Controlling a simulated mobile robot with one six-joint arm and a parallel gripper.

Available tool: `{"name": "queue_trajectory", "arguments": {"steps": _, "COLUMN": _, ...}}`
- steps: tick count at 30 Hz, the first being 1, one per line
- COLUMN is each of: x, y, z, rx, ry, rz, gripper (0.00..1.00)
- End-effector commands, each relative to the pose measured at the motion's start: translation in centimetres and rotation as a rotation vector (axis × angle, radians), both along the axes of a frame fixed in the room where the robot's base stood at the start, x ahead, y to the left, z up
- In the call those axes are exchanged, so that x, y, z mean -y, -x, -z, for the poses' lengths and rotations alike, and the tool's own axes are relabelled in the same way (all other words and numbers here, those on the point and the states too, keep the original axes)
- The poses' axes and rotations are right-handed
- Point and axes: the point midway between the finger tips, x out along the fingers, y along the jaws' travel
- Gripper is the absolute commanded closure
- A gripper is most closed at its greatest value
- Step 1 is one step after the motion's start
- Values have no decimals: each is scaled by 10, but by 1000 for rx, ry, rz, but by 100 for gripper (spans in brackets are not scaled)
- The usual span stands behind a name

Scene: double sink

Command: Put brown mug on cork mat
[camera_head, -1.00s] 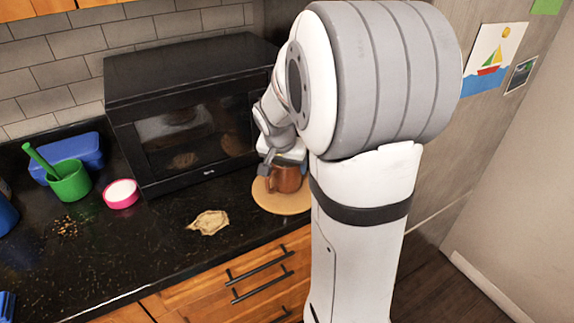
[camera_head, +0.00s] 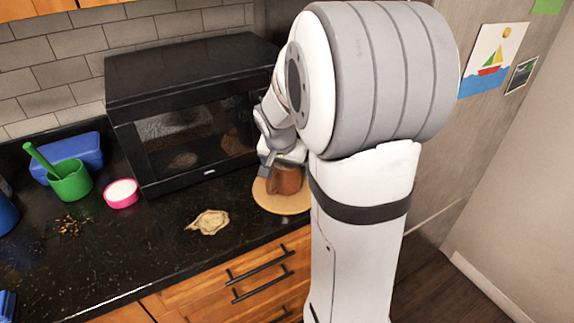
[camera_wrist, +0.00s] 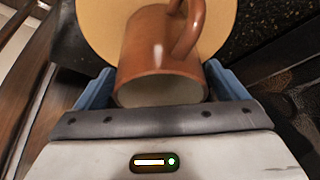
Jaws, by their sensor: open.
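The brown mug (camera_head: 287,180) stands on the round cork mat (camera_head: 272,202) near the counter's front edge, partly hidden by my arm. In the wrist view the mug (camera_wrist: 152,45) shows its handle and pale inside, with the cork mat (camera_wrist: 100,22) under it. My gripper (camera_wrist: 163,85) is open, with a blue finger on each side of the mug's rim and a gap showing beside the mug.
A black microwave (camera_head: 190,110) stands behind and left of the mat. A crumpled tan item (camera_head: 209,222) lies on the counter to the left. A pink bowl (camera_head: 121,193), green cup (camera_head: 70,181) and blue container (camera_head: 75,150) are farther left.

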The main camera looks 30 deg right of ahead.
Motion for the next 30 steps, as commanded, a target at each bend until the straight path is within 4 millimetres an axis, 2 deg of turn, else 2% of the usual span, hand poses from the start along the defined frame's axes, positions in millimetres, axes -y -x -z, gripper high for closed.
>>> {"name": "queue_trajectory", "arguments": {"steps": 15, "x": -26, "y": 26, "z": -92, "rx": 4, "ry": 0, "rz": 0, "gripper": 8}}
{"name": "queue_trajectory", "arguments": {"steps": 22, "x": -34, "y": 37, "z": -110, "rx": -3, "ry": -1, "rz": -18, "gripper": 8}}
{"name": "queue_trajectory", "arguments": {"steps": 26, "x": -61, "y": 69, "z": -103, "rx": -44, "ry": -14, "rz": -162, "gripper": 8}}
{"name": "queue_trajectory", "arguments": {"steps": 30, "x": -101, "y": 124, "z": -82, "rx": -104, "ry": -35, "rz": -426, "gripper": 8}}
